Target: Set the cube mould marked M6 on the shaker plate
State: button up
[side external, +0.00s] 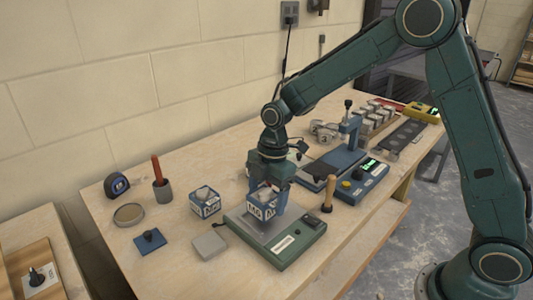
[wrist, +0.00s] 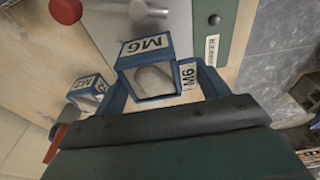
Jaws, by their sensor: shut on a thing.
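The cube mould marked M6 (side external: 262,211) is a blue box with white labels and grey fill in its top. My gripper (side external: 266,188) is shut on it, with a finger on either side. The M6 mould also shows in the wrist view (wrist: 145,48), upright between the fingers. The shaker plate (side external: 280,232) is a grey sheet on a green base, and the mould is over it in the side view. I cannot tell whether the mould touches it. The plate also shows in the wrist view (wrist: 180,22).
A similar mould, seemingly marked M2 (side external: 204,204), stands left of the shaker. A wooden-handled tool (side external: 328,193) and a blue scale (side external: 360,180) stand to the right.

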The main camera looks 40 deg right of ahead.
aim_at(272, 194)
jog(key=shift+f, duration=0.8)
jog(key=shift+f, duration=0.1)
jog(key=o, duration=1.2)
jog(key=shift+f, duration=0.1)
jog(key=shift+r, duration=0.2)
jog(key=r, duration=0.4)
jog(key=d+r, duration=0.1)
jog(key=r, duration=0.7)
jog(key=shift+d, duration=0.4)
